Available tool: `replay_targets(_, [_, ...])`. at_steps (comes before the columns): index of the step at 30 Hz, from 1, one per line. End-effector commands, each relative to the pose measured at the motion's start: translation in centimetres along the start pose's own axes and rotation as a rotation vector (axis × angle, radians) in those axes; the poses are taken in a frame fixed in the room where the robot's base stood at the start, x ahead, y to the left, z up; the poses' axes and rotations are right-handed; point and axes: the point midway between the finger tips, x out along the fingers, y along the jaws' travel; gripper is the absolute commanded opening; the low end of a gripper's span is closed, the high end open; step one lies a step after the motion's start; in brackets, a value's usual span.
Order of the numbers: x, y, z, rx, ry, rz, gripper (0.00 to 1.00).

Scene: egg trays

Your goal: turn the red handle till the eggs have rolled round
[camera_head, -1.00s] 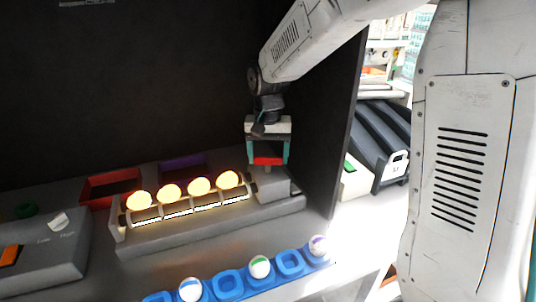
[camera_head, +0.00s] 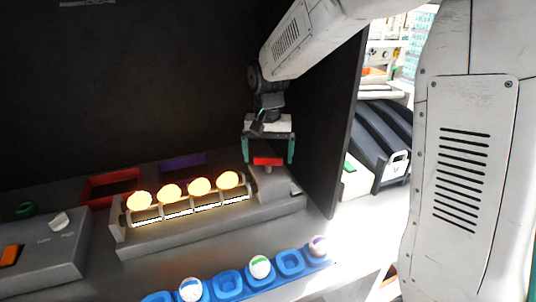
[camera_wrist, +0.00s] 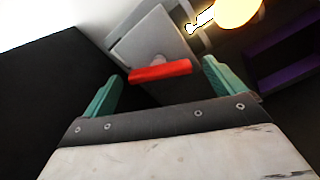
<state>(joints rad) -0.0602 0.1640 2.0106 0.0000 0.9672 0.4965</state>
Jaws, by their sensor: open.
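The red handle (camera_head: 267,161) sits on top of a grey block (camera_head: 270,183) at the right end of the egg roller unit (camera_head: 190,231). Several glowing eggs (camera_head: 170,192) rest in a row on the lit rollers. My gripper (camera_head: 269,160) is open, its teal fingers on either side of the red handle, with a gap beside each. In the wrist view the handle (camera_wrist: 160,71) lies crosswise between the two spread fingertips (camera_wrist: 162,82); one egg (camera_wrist: 238,10) glows at the top.
A red bin (camera_head: 84,190) and purple bin (camera_head: 183,160) stand behind the eggs. A grey control box (camera_head: 68,255) is at left. A dark panel (camera_head: 345,120) rises close to the right of my gripper.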

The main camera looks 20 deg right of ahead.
Motion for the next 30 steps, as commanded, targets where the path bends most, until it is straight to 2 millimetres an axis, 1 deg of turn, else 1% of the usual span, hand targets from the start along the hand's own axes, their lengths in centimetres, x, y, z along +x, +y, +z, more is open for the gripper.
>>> replay_targets(9, [-5.3, 0.0, 0.0, 0.0, 0.004, -0.002, 0.95])
replay_targets(13, [-6.7, -0.1, 0.0, 0.0, 0.002, -0.001, 0.95])
replay_targets(18, [-7.4, 0.0, 0.0, 0.0, 0.0, 0.0, 0.95])
replay_targets(30, [-7.4, 0.0, 0.0, -0.003, 0.0, 0.0, 0.95])
